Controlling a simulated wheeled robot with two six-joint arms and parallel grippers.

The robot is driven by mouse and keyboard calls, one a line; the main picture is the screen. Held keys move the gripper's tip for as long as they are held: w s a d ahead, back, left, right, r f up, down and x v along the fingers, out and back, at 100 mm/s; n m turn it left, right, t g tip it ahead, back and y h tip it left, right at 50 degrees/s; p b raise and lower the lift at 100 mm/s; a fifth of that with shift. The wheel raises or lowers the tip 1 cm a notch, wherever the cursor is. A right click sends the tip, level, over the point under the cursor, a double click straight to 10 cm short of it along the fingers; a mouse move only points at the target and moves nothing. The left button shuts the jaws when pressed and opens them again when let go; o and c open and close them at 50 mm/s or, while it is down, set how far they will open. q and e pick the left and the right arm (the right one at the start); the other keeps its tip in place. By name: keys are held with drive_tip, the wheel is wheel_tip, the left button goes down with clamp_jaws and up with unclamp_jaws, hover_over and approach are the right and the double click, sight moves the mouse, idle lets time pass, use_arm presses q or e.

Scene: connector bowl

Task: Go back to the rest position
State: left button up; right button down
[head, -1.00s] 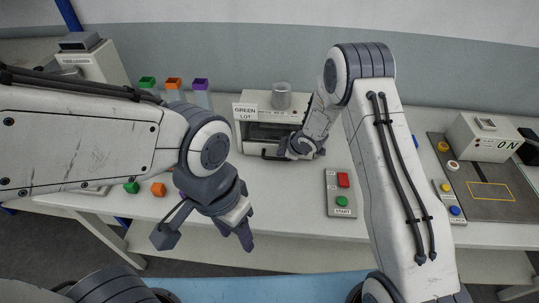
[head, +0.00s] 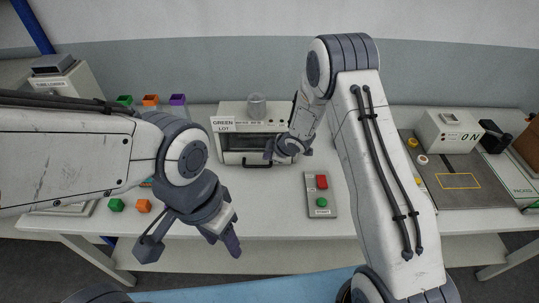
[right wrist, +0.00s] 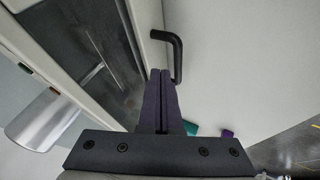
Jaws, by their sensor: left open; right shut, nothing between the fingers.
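My left gripper (head: 222,238) hangs in front of the table's front edge in the head view, open and empty, with its fingers pointing down. My right gripper (head: 272,152) is at the front of the white machine (head: 227,112) labelled GREEN LOT, near its right side. In the right wrist view the right gripper (right wrist: 160,75) is shut with nothing between its fingers. The machine's black handle (right wrist: 176,58) is right by those fingertips; I cannot tell whether they touch. The machine's dark front window (right wrist: 85,50) lies to the left of them.
A clear cup (head: 256,106) stands on the machine. A button box (head: 321,195) lies on the table (head: 280,222) in front. The ON box (head: 447,132) stands at right.

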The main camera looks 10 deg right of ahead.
drive_tip(key=s+a+r+m+g+h+b, duration=0.2)
drive_tip(key=s+a+r+m+h+b, duration=0.15)
drive_tip(key=s+r, duration=1)
drive_tip(key=s+r+m+g+b, duration=0.1)
drive_tip(key=s+m+g, duration=0.1)
drive_tip(key=s, duration=1.1)
drive_tip(key=s+r+m+g+b, duration=0.1)
drive_tip(key=s+r+m+g, duration=0.1)
drive_tip(key=s, duration=1.1)
drive_tip(key=shift+d+r+y, duration=0.25)
drive_tip(key=shift+d+y, duration=0.1)
drive_tip(key=shift+d, duration=0.05)
drive_tip(key=shift+m, duration=0.25)
